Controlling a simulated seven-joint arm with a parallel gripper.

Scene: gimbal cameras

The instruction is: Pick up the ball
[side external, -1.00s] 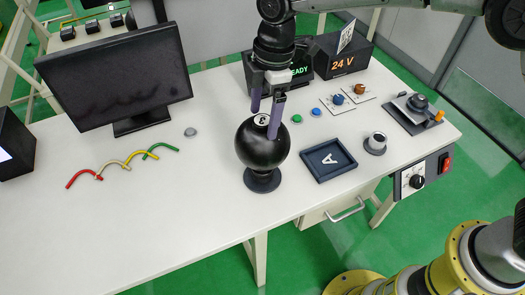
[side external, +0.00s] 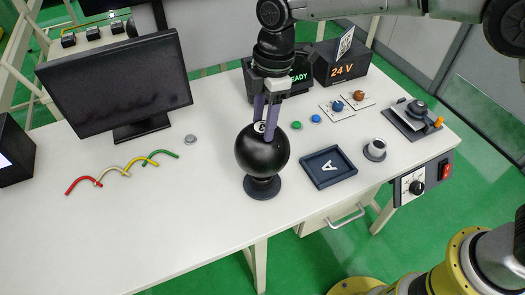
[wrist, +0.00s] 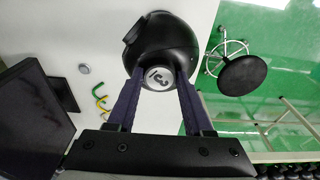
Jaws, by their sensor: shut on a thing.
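The ball (side external: 262,152) is glossy black with a white numbered disc on top. It sits upright on a dark round base (side external: 262,188) near the table's front edge, with no clear gap between them. My gripper (side external: 267,128) reaches down from above, its two purple-grey fingers on the top of the ball on either side of the disc. In the wrist view the ball (wrist: 160,45) lies between the fingertips (wrist: 160,76), with the disc between them. My gripper is shut on the ball. The exact finger contact is partly hidden in the side view.
A dark tray marked A (side external: 328,168) lies just right of the ball. A monitor (side external: 118,80) and coloured cables (side external: 120,172) are at left. The front left tabletop is clear.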

